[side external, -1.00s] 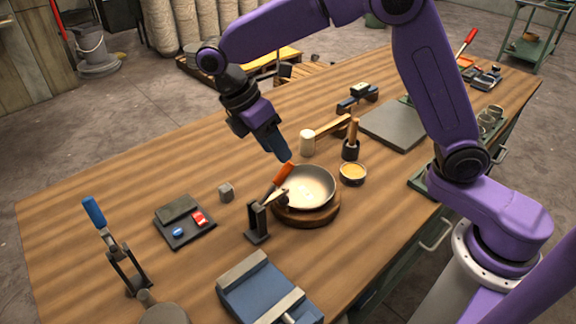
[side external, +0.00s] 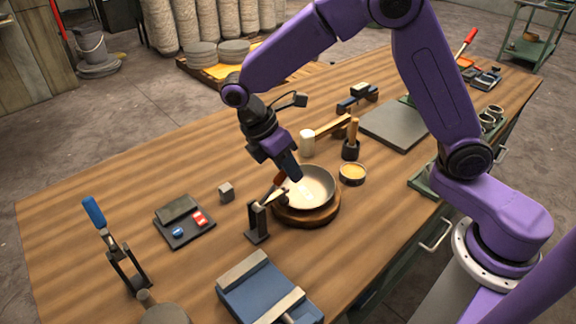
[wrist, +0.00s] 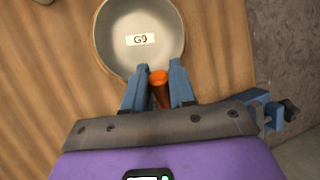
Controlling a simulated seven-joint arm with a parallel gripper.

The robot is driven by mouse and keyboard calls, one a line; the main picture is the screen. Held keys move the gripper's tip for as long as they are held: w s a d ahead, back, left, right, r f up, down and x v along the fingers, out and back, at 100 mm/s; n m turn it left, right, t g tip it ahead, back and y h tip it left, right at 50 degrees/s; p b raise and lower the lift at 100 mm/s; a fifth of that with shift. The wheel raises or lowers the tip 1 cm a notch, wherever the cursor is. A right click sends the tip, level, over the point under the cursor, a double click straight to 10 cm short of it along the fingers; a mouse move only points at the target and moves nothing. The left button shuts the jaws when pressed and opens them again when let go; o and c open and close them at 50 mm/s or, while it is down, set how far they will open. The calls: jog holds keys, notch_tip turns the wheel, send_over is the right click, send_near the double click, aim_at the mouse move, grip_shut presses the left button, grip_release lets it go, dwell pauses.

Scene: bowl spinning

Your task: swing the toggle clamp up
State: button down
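A toggle clamp with a black bracket (side external: 258,222) stands beside a shallow bowl (side external: 318,188) on a round wooden base (side external: 306,217). The clamp's orange handle (side external: 280,179) slants up to the right, toward the bowl's left rim. My gripper (side external: 295,178) is over that rim, beside the handle, and partly hides it. In the wrist view, the blue fingers of my gripper (wrist: 159,68) stand apart on both sides of the orange handle (wrist: 159,88). I see no clear grip on it. The bowl (wrist: 112,42), with a "G9" label inside, lies just beyond the fingertips.
A second lever clamp with a blue handle (side external: 94,212) stands at the front left. A blue vise (side external: 270,290) is in front of the bowl. A mallet (side external: 308,142) and a small yellow-filled bowl (side external: 353,173) are behind and right.

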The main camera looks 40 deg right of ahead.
aim_at(276, 179)
jog(key=shift+a, duration=0.1)
jog(key=a+r+h, duration=0.1)
jog(key=h, duration=0.1)
jog(key=a+r+h, duration=0.1)
jog(key=a+h, duration=0.1)
jog(key=shift+r+m, duration=0.3)
jog(key=shift+r, duration=0.05)
jog(key=shift+a+r+m+g+h, duration=0.15)
jog(key=shift+a+r+h, duration=0.1)
jog(key=shift+a+h, duration=0.45)
jog(key=shift+a+r+m+g+h, duration=0.1)
jog(key=shift+a+r+h, duration=0.15)
jog(key=shift+a+h, duration=0.45)
jog(key=shift+a+r+m+g+h, duration=0.15)
jog(key=shift+a+r+h, duration=0.2)
jog(key=shift+h, duration=0.55)
jog(key=shift+f, duration=0.1)
jog(key=c, duration=1)
grip_release()
jog(key=shift+d, duration=0.1)
